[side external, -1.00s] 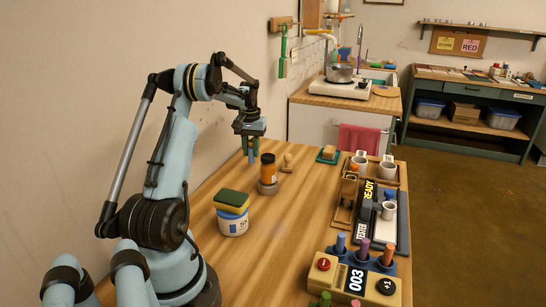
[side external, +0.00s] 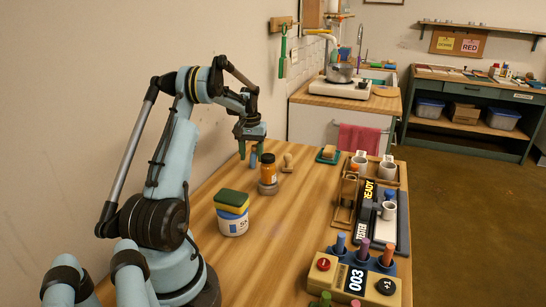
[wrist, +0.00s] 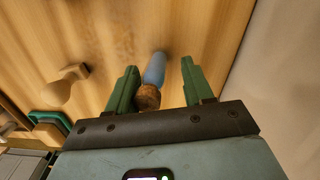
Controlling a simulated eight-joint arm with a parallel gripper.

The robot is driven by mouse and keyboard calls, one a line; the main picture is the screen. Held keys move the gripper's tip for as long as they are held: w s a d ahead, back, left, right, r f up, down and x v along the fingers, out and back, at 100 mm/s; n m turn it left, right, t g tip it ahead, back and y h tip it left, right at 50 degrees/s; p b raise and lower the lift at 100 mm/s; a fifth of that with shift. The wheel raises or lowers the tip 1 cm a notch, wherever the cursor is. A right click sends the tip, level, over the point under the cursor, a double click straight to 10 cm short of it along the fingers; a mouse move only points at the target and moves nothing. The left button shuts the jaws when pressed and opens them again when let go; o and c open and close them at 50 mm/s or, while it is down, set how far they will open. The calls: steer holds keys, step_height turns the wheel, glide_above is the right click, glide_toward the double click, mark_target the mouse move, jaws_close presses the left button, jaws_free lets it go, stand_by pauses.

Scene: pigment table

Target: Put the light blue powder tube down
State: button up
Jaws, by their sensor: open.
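The light blue powder tube (wrist: 154,68) has a brown cork (wrist: 148,97) and stands roughly upright, cork towards me, in the wrist view. My gripper (wrist: 158,77) is open, with one green finger on each side of the tube. There is a gap to the right finger; the cork is close to the left finger. In the side view, the tube (side external: 253,160) shows small and blue between the fingers of my gripper (side external: 251,150), at the far left of the wooden table. I cannot tell exactly whether its base touches the table.
A white tub (side external: 232,224) with a sponge (side external: 232,200) is nearer. The wall is close on the left. Mid-table is clear.

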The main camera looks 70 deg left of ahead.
step_height(320, 180, up, 12)
steer(key=shift+f, duration=0.1)
steer(key=shift+w+d+r, duration=0.1)
steer(key=shift+d+r, duration=0.05)
steer(key=shift+r, duration=0.1)
steer(key=w+d+r+m+t+y, duration=0.1)
steer(key=w+d+r+m+t, duration=0.15)
steer(key=d, duration=0.85)
steer(key=w+d+r+m+t+y, duration=0.1)
steer(key=w+d+r+m, duration=0.2)
steer(key=d, duration=0.8)
steer(key=s+d+f+m+t+h, duration=0.1)
steer(key=s+d+f+m+t, duration=0.1)
steer(key=d, duration=0.8)
steer(key=s+d+f+m+t+h, duration=0.1)
steer(key=s+d+f+m, duration=0.2)
steer(key=d, duration=0.7)
steer(key=shift+s+f+m+t, duration=0.35)
steer(key=shift+s+f, duration=0.5)
steer(key=shift+s, duration=0.1)
steer(key=shift+o, duration=0.2)
steer(key=shift+a, duration=0.1)
